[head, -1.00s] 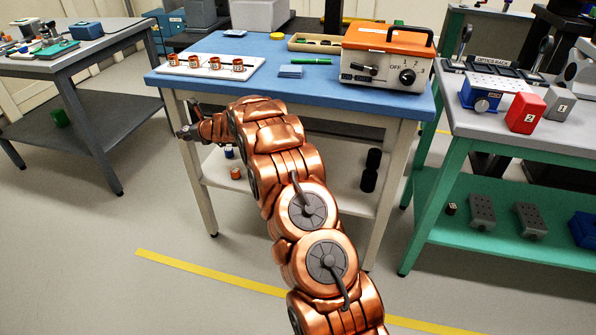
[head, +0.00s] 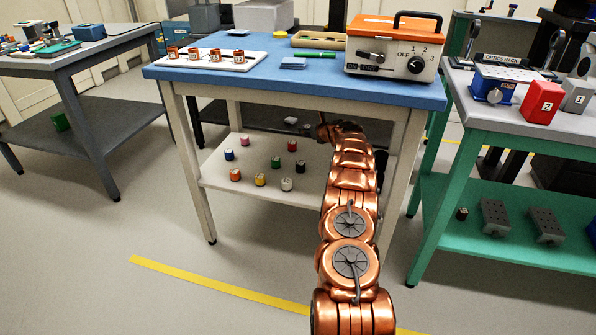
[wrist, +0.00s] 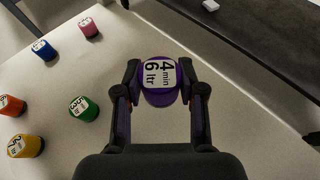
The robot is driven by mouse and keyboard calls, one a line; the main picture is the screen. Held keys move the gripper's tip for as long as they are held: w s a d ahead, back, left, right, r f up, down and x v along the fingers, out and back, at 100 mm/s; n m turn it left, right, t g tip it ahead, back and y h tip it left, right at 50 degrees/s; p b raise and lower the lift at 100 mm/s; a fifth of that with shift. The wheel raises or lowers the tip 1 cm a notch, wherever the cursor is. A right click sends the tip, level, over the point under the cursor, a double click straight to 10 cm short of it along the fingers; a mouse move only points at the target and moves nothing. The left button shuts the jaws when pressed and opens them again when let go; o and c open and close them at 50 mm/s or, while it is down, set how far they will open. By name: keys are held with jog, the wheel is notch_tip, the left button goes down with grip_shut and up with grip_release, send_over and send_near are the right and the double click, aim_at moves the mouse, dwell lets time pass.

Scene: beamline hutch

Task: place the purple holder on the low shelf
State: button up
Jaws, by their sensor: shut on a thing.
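The purple holder (wrist: 158,97), with a white top label, is between the two fingers of my gripper (wrist: 159,92) in the wrist view. The fingers are shut on its sides, and it looks upright. The white low shelf (head: 213,178) under the blue-topped table lies beneath it, and its surface (wrist: 60,85) fills much of the wrist view. I cannot tell whether the holder touches the shelf. In the head view my arm reaches in under the tabletop at the shelf's right part. The holder is hidden there.
Several coloured holders stand on the shelf to the left, among them green (wrist: 83,109), yellow (wrist: 26,146), red-orange (wrist: 11,105), blue (wrist: 43,50) and pink (wrist: 88,27). The blue tabletop (head: 215,78) is overhead. A table leg (head: 400,175) stands right of my arm.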

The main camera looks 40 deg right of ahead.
aim_at(312, 157)
jog(key=shift+s+d+f+b, duration=0.2)
jog(key=shift+d+f+b, duration=0.3)
jog(key=shift+f, duration=1.3)
jog(key=shift+s+d+f+b, duration=0.2)
jog(key=shift+f+b, duration=0.45)
jog(key=shift+f, duration=1.15)
jog(key=shift+s+d+f+b, duration=0.25)
jog(key=shift+f+b, duration=0.35)
jog(key=shift+f, duration=1.2)
jog(key=shift+f, duration=0.2)
jog(key=o, duration=1.2)
jog(key=shift+c, duration=0.2)
jog(key=shift+d, duration=0.1)
